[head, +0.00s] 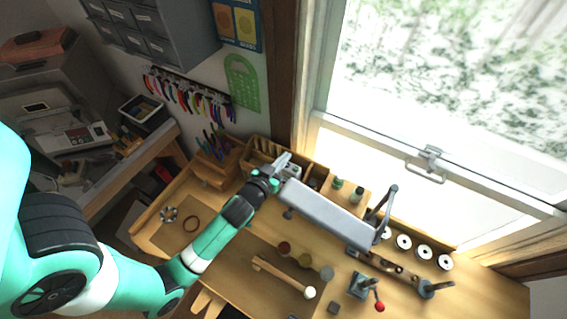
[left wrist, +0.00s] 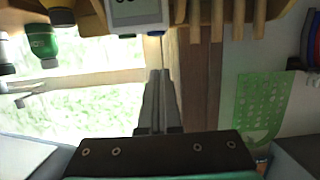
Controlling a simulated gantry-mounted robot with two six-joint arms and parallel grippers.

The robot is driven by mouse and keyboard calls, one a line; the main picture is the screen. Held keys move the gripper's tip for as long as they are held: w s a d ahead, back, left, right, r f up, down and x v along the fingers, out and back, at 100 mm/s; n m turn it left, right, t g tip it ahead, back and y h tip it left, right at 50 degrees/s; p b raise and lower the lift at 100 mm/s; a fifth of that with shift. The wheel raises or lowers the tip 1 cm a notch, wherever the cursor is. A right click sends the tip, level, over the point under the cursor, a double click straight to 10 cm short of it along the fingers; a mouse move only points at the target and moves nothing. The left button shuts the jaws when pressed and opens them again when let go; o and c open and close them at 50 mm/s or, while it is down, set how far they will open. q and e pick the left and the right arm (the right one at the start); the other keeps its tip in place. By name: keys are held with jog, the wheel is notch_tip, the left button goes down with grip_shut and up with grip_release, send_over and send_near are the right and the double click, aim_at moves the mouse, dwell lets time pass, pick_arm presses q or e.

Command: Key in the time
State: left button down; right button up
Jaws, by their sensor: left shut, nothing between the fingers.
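A small white device with a grey display (left wrist: 138,12) shows at the top edge of the left wrist view. It is cut off, and its digits and keys cannot be read clearly. I cannot make it out in the head view, where my gripper and a long grey lamp cover part of that area. My left gripper (head: 286,159) is over the back of the workbench, beside the lamp's near end. Its fingers are shut and empty. In the left wrist view the fingertips (left wrist: 159,72) point toward the device and look apart from it. My right gripper is not in view.
The grey lamp (head: 325,214) hangs over the bench (head: 240,272) right of my gripper. Green bottles (left wrist: 42,40) stand near the device. A mallet (head: 284,277) and small discs lie in front. A wooden tool holder (head: 216,165) stands at left; the window is behind.

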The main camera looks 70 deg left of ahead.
pick_arm(q)
jog(key=shift+s+d+f, duration=0.15)
jog(key=shift+f, duration=1.5)
